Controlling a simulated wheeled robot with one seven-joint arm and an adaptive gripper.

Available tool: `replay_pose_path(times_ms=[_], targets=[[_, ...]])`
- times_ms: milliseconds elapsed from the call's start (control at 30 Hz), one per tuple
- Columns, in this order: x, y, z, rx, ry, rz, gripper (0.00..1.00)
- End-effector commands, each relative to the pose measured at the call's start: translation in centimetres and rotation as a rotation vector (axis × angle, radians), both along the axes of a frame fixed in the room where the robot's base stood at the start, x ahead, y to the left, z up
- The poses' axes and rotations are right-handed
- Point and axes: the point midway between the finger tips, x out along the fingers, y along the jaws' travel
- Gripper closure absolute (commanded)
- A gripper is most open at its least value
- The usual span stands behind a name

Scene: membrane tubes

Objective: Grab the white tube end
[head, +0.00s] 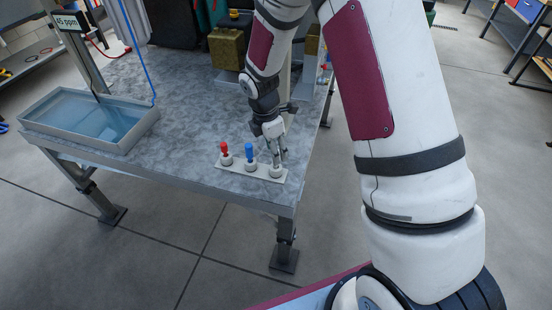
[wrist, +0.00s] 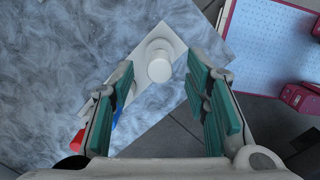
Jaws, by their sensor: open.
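The white tube end (wrist: 159,67) stands on a pale strip (wrist: 147,93) and shows from above in the wrist view, between and a little ahead of my fingers. In the head view the strip (head: 238,171) lies near the table's front right corner. The red tube end (head: 224,148) and the blue tube end (head: 249,152) stand on it to the left of my gripper (head: 277,154). My gripper is open, its green-padded fingers spread on either side in the wrist view. In the head view my fingers partly hide the white tube end. I cannot tell whether they touch it.
The grey table (head: 180,100) has free room left of the strip. A water-filled tray (head: 92,117) sits at its left, with a blue hose (head: 139,50) running into it. A yellowish box (head: 227,48) and dark cases stand at the back. The table edge is close to the strip.

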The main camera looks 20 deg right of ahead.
Motion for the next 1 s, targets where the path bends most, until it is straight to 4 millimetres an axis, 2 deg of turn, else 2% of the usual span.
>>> replay_pose_path(times_ms=[100, 267, 567, 733, 1000], targets=[[-0.1, -0.2, -1.7, -0.001, 0.005, 0.001, 0.57], [0.1, -0.4, -3.5, 0.0, 0.002, 0.002, 0.57], [0.2, -0.5, -3.9, 0.0, 0.0, 0.001, 0.57], [0.1, -0.5, -3.9, 0.0, 0.0, 0.001, 0.93], [0.1, -0.5, -3.9, 0.0, 0.001, 0.0, 0.94]])
